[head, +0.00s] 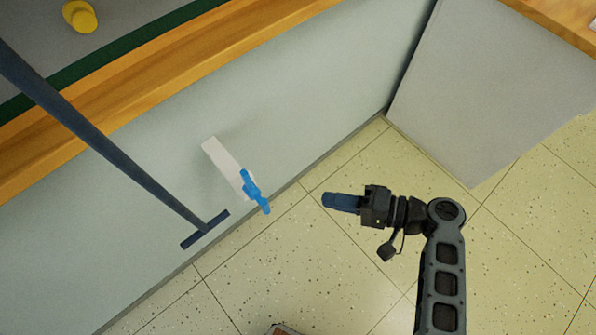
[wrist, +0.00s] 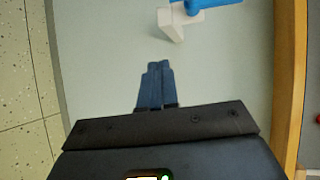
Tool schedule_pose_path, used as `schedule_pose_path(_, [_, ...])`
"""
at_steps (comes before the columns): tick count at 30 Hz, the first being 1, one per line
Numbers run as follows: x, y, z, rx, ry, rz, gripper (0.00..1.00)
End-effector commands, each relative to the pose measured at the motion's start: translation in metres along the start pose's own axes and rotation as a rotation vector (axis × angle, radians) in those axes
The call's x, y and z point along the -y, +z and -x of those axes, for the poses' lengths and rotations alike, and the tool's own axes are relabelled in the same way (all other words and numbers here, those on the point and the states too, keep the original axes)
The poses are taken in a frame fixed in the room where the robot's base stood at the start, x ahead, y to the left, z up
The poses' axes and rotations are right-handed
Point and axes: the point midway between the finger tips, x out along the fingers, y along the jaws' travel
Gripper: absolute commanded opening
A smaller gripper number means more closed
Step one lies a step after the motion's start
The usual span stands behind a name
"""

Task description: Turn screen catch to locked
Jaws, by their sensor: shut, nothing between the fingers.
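The screen catch shows as a white block (head: 224,163) with a bright blue handle (head: 255,192) at its lower right end, on the pale grey panel (head: 300,110). In the wrist view, the white block (wrist: 171,27) and part of the blue handle (wrist: 208,3) are at the top edge, with the handle cut off by the frame. My gripper (head: 327,201) is to the right of the handle, apart from it, its blue fingers pointing left. In the wrist view its fingers (wrist: 155,68) are together and empty, with a gap to the catch.
A dark blue pole (head: 130,165) with a crossbar foot stands left of the catch. A wooden edge (head: 150,95) runs along the panel, with a yellow object (head: 80,16) beyond it. A grey panel (head: 490,90) is at right. Speckled floor tiles (head: 280,265) lie below.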

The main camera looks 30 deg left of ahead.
Motion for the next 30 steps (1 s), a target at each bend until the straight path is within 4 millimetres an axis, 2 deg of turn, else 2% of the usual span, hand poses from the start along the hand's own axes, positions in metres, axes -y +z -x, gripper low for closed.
schedule_pose_path(1, [0.018, -0.013, 0.000, 0.050, -0.050, 0.017, 0.00])
schedule_pose_path(3, [0.039, -0.021, 0.001, 0.110, -0.111, 0.036, 0.00])
schedule_pose_path(6, [0.061, -0.029, 0.004, 0.172, -0.172, 0.056, 0.00])
schedule_pose_path(9, [0.073, -0.033, 0.006, 0.205, -0.206, 0.068, 0.00])
schedule_pose_path(13, [0.080, -0.032, 0.000, 0.220, -0.219, 0.073, 0.00])
schedule_pose_path(17, [0.083, -0.027, -0.017, 0.221, -0.218, 0.072, 0.00])
schedule_pose_path(29, [0.099, -0.011, -0.090, 0.219, -0.217, 0.072, 0.00])
schedule_pose_path(30, [0.100, -0.004, -0.093, 0.219, -0.217, 0.070, 0.00])
